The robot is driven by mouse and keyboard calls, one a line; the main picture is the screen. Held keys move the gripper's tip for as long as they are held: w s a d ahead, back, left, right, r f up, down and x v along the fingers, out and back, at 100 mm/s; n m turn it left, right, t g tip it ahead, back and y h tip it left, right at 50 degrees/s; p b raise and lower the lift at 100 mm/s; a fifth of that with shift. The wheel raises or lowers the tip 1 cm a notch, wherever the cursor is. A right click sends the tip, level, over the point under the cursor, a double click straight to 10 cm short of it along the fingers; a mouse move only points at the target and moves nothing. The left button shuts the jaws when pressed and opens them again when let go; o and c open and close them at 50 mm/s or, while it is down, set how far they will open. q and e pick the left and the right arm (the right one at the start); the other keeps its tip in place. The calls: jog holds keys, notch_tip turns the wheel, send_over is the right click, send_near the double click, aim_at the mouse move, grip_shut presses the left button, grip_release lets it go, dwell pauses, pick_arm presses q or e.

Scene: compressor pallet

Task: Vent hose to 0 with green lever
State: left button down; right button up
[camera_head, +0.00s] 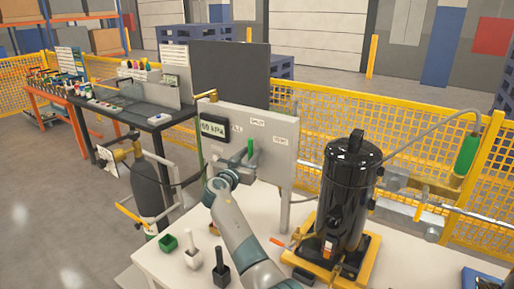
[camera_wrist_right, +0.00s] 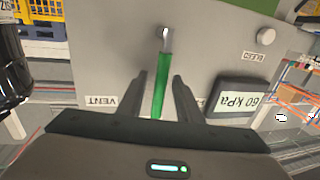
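The green lever (camera_head: 250,147) hangs on the front of a pale upright panel (camera_head: 275,128). In the right wrist view the green lever (camera_wrist_right: 162,85) lies between the fingers of my right gripper (camera_wrist_right: 161,77), with a gap on each side. The gripper is open. In the head view my right gripper (camera_head: 242,160) is at the panel's face, beside the lever. A display (camera_head: 213,128) on the panel reads 60 kPa; it also shows upside down in the wrist view (camera_wrist_right: 240,100). A VENT label (camera_wrist_right: 101,101) is near one finger. My left gripper is not in view.
A black compressor tank (camera_head: 350,190) on a yellow base stands right of the panel on the white table (camera_head: 180,260). Small green, white and black items stand at the table's front left. A dark hose (camera_head: 178,184) runs left of the panel. Yellow fencing (camera_head: 400,135) stands behind.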

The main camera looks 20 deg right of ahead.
jog(key=shift+w+d, duration=0.15)
jog(key=shift+w, duration=0.1)
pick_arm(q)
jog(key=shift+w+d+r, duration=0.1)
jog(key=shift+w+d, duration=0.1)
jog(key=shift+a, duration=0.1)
pick_arm(e)
jog(key=shift+r, duration=0.1)
jog(key=shift+c, duration=0.9)
grip_shut()
